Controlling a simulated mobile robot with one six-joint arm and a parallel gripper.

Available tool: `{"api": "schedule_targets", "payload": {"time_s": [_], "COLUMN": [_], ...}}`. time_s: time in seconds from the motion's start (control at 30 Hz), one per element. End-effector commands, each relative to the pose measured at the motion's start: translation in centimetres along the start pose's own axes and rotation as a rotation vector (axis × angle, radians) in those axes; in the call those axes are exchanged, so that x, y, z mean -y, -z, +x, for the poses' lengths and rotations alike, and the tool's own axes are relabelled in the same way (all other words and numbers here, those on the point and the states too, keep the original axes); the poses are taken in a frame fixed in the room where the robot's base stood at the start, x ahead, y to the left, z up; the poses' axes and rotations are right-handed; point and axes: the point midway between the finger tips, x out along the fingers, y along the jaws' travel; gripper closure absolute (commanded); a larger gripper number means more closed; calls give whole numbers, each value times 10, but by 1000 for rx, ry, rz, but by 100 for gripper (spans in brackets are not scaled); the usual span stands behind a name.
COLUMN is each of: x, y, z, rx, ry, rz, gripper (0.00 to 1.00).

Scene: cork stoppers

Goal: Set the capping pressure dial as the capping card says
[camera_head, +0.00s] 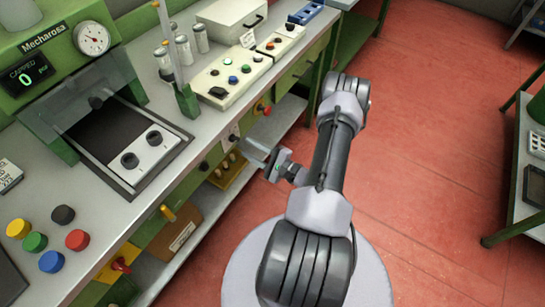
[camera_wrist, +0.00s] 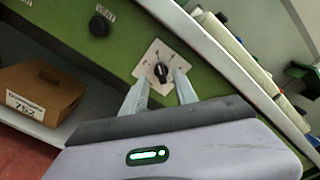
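My gripper (camera_head: 264,160) is in front of the green bench front. In the wrist view my gripper (camera_wrist: 161,82) is open, with its two pale fingers apart. A black dial (camera_wrist: 161,70) on a white plate with several marks shows at the gap between the fingertips; I cannot tell whether they touch it. In the head view a white plate (camera_head: 231,133) on the bench front is just left of my gripper. I cannot tell which dial is named for capping pressure. A small white printed card (camera_head: 9,176) lies at the left edge, its text unreadable.
The machine has a round gauge (camera_head: 93,38) and a display (camera_head: 27,75) reading "CAPPED 0". A black knob (camera_wrist: 99,25) sits near the dial. A cardboard box (camera_wrist: 42,92) stands on the shelf below. Coloured stoppers (camera_head: 35,242) lie on the bench.

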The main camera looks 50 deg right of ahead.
Motion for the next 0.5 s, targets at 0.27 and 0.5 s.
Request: {"api": "schedule_targets", "payload": {"time_s": [0.27,0.5], "x": [3,0], "y": [-1,0], "z": [-87,-116], "rx": [-5,-1], "ry": [4,1], "rz": [0,0], "gripper": [65,65]}}
